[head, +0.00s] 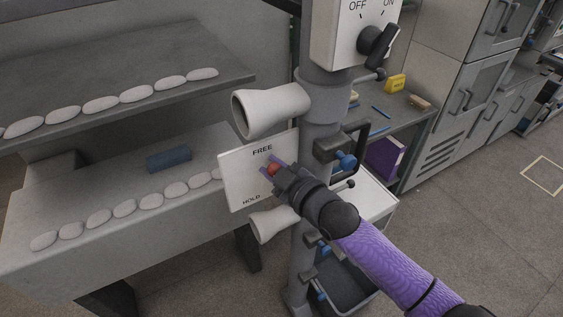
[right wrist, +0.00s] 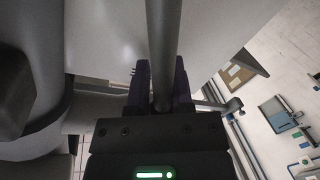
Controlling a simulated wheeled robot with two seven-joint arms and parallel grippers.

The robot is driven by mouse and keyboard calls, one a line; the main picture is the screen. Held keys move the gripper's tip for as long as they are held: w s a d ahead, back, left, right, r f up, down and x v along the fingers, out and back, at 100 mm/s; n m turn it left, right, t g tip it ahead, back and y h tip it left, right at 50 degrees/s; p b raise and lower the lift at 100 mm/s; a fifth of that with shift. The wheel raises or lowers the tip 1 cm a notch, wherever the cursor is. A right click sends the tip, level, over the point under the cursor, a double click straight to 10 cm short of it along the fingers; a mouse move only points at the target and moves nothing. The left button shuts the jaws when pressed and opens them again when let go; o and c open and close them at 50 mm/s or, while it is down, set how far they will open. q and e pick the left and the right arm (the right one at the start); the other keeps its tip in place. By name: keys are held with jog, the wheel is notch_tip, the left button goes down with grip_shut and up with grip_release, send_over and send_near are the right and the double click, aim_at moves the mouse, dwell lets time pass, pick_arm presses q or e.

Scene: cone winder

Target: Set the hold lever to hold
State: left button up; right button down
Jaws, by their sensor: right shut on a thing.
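The hold lever's red knob (head: 272,169) shows in the head view in front of a white plate (head: 241,181) marked FREE at the top and HOLD at the bottom. The knob is nearer the FREE mark. In the right wrist view the gripper (right wrist: 160,100) is shut on the lever's grey rod (right wrist: 162,45), which runs up between the fingers. My left gripper is in neither view.
A switch box (head: 352,30) marked OFF and ON sits above on the grey post (head: 318,130). White cones (head: 268,110) stick out above and below the plate. Shelves with several white pieces stand at the left, one with a blue block (head: 169,158). Open floor lies at the right.

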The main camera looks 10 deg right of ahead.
aim_at(252, 195)
jog(key=shift+s+a+f+n+h+p, duration=0.15)
jog(key=shift+a+f+n+p, duration=0.05)
jog(key=shift+a+f+n, duration=0.4)
jog(key=shift+s+a+f+n+h+p, duration=0.15)
jog(key=shift+a+f+n+p, duration=0.15)
jog(key=shift+n, duration=0.4)
jog(key=shift+s+a+f+n, duration=0.1)
jog(key=shift+a+f+n, duration=0.2)
jog(key=shift+f+n, duration=0.4)
jog(key=shift+s+a+f+n+h+b, duration=0.1)
jog(key=shift+a+f+n+h+b, duration=0.1)
jog(key=shift+f+n, duration=0.2)
jog(key=shift+s+a+f+n+h+b, duration=0.1)
jog(key=shift+a+f+n+h+b, duration=0.1)
jog(key=shift+f+n, duration=0.15)
jog(key=shift+a+f+n+b, duration=0.15)
jog(key=shift+f+n+b, duration=0.2)
jog(key=shift+f+n, duration=0.4)
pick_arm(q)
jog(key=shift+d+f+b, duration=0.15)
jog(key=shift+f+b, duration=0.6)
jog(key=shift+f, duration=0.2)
pick_arm(e)
jog(key=shift+s+f+n+h, duration=0.1)
jog(key=shift+f+n+h, duration=0.6)
jog(key=shift+f+n, duration=0.6)
jog(key=shift+f, duration=0.15)
jog(key=c, duration=0.6)
grip_release()
